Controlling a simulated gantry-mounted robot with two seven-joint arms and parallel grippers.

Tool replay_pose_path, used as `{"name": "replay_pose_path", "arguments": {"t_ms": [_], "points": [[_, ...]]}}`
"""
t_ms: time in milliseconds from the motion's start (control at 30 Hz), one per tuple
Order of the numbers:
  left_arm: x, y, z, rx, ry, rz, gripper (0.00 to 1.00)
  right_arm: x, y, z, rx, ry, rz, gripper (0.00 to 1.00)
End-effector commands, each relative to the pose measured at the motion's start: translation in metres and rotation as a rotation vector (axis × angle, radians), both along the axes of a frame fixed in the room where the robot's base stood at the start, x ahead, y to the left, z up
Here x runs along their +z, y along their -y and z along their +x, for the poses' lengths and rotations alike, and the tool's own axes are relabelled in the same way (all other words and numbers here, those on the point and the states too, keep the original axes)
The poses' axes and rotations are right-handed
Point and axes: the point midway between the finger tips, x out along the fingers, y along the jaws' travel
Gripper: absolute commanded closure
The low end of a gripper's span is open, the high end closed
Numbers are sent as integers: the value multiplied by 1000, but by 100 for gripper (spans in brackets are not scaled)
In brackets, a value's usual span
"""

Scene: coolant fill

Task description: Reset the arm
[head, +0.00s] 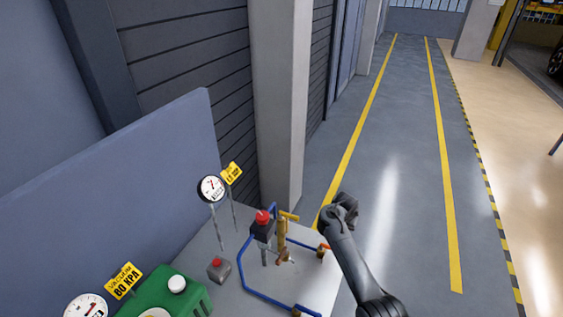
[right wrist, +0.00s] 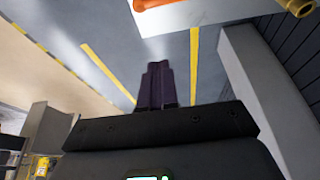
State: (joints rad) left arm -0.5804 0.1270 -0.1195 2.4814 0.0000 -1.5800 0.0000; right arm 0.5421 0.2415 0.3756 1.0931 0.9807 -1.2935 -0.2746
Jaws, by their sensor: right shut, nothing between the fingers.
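My right arm (head: 350,250) comes in from the bottom right in the head view, with its black end raised beside the right edge of the grey bench (head: 318,290). In the right wrist view my right gripper (right wrist: 157,80) is shut, its two dark fingers together with nothing between them. It points out over the floor and is apart from everything around it. Its fingers are hard to make out in the head view. My left gripper is not in view.
The bench carries blue piping (head: 262,296), a red-topped black part (head: 263,226), a yellow fitting (head: 283,230), an orange-handled valve (head: 323,250), a red button box (head: 217,268), gauges (head: 212,188) and a green unit (head: 165,291). A pillar (head: 280,100) stands behind. The floor at right is clear.

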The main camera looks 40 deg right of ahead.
Motion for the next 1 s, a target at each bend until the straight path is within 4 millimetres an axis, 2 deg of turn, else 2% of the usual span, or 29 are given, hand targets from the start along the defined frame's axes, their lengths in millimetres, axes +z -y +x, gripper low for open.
{"name": "replay_pose_path", "arguments": {"t_ms": [167, 267, 367, 400, 467, 567, 600, 667, 700, 767, 800, 900, 1000], "points": [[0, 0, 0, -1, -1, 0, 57, -32, -2, -30, 0, -67, 3, 100], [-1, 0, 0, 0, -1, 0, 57, -68, -8, -65, 12, -148, 4, 100], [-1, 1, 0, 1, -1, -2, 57, -107, -19, -116, 58, -242, -20, 100], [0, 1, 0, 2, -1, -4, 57, -118, -25, -133, 97, -271, -35, 100], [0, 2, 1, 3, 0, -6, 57, -130, -39, -154, 178, -304, -53, 100], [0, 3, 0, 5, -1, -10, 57, -142, -74, -183, 344, -337, -66, 100], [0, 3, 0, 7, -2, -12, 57, -145, -92, -193, 420, -344, -63, 100], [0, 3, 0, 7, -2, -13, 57, -144, -125, -207, 539, -345, -53, 100], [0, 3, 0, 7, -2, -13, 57, -142, -150, -216, 623, -341, -40, 100], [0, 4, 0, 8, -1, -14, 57, -132, -188, -227, 744, -325, -20, 100], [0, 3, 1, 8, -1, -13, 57, -123, -213, -233, 819, -309, -5, 100], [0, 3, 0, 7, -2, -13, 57, -93, -270, -244, 984, -260, 26, 100], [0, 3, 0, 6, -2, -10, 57, -58, -314, -248, 1112, -202, 39, 100]]}}
